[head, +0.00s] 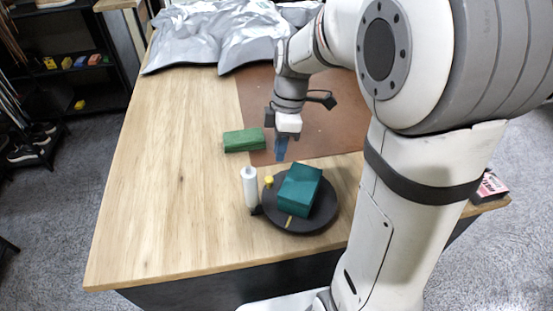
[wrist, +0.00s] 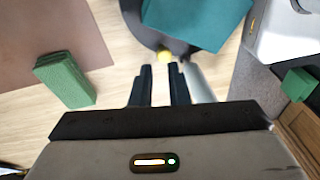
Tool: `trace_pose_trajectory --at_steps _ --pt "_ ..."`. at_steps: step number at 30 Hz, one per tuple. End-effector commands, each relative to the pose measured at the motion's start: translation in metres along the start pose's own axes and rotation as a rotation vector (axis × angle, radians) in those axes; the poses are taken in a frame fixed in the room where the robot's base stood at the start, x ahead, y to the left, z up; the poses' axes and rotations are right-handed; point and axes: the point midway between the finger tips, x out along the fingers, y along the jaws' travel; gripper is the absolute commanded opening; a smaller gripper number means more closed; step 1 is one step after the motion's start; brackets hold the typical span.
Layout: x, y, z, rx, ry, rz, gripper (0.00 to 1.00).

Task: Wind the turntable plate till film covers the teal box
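The teal box (head: 300,188) sits on the black round turntable plate (head: 322,218); its visible faces show plain teal. A small yellow knob (head: 268,181) stands near the plate's rim. A white upright roll (head: 250,187), apparently the film, stands just left of the plate. My gripper (head: 281,150) points down above the table, behind the plate and roll. In the wrist view my gripper (wrist: 161,70) has its two fingers apart with nothing between them. The yellow knob (wrist: 164,56) shows just past the fingertips, the teal box (wrist: 200,20) beyond, and the white roll (wrist: 198,82) beside the right finger.
A green block (head: 244,140) lies on the wooden table (head: 170,190), left of my gripper. A brown mat (head: 330,125) covers the table behind. Crumpled silver sheeting (head: 225,35) lies at the far end. The left of the table is clear.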

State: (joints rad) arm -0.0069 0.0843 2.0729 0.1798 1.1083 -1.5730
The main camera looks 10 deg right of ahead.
Motion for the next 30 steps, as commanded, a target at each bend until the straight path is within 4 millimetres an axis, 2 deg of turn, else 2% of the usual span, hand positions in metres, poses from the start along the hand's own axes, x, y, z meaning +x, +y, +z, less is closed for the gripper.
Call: trace_pose_trajectory --at_steps 1,5,9,13,17,20,30 --pt "-0.007 0.007 0.014 0.092 0.057 -0.03 0.11" --pt "-0.015 0.023 0.04 0.288 0.21 -0.089 0.0" --pt "-0.024 0.037 0.063 0.438 0.346 -0.126 0.0" --pt "-0.028 0.044 0.076 0.511 0.421 -0.139 0.0" --pt "-0.026 0.046 0.077 0.531 0.444 -0.143 0.0" --pt "-0.017 0.045 0.072 0.53 0.445 -0.146 0.0" --pt "0.045 0.043 0.041 0.528 0.441 -0.148 0.0"
